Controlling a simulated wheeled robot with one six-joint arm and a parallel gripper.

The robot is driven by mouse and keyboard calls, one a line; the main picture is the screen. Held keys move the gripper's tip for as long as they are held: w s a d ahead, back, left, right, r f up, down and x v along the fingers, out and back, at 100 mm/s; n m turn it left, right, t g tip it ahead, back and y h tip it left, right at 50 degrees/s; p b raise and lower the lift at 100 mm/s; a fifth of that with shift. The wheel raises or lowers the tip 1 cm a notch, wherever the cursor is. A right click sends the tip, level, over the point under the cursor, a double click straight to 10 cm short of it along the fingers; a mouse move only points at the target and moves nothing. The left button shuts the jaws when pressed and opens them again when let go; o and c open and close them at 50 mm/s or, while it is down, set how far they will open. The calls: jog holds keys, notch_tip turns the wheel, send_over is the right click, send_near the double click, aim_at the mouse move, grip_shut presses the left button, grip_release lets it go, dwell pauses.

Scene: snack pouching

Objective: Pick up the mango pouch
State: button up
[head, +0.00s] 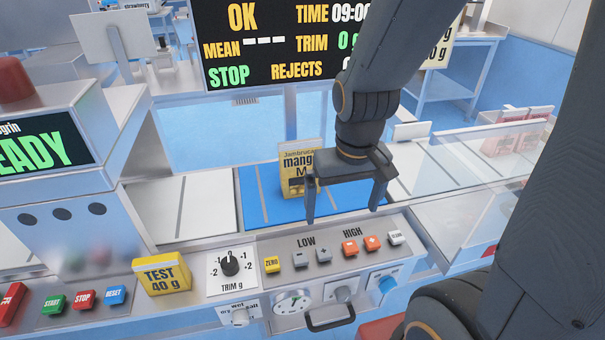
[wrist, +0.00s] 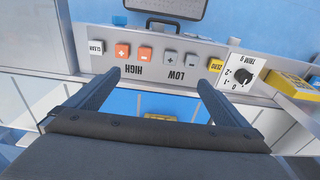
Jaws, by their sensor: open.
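The yellow mango pouch (head: 297,162) stands upright on the blue weighing surface (head: 258,203) in the head view, its right part hidden behind my gripper. My gripper (head: 342,210) is open, in front of the pouch and to its right, with its fingers pointing down and apart. I see nothing between the fingers. In the wrist view my gripper (wrist: 152,92) shows its two fingers spread wide over the blue surface (wrist: 180,108). A thin strip of yellow (wrist: 160,118) shows just above the gripper's body there; I cannot tell for certain that it is the pouch.
A button panel (head: 440,240) runs along the front edge, with a trim knob (head: 230,262). A yellow test block (head: 161,275) stands at the left. A clear guard (head: 480,155) is at the right. A display board (head: 280,45) stands behind. Pink pouches (head: 515,130) stand far right.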

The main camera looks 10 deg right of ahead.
jog(key=t+p, duration=0.4)
send_near(301, 169)
jog(key=shift+t, duration=0.4)
jog(key=b+x, duration=0.1)
jog(key=x, duration=0.2)
jog(key=b+x, duration=0.2)
jog(key=x, duration=0.2)
jog(key=shift+s+d+f, duration=0.15)
jog(key=shift+d+f, duration=0.05)
jog(key=shift+x, duration=2.8)
jog(key=shift+a+f, duration=0.1)
jog(key=shift+a, duration=0.05)
jog(key=shift+s, duration=0.1)
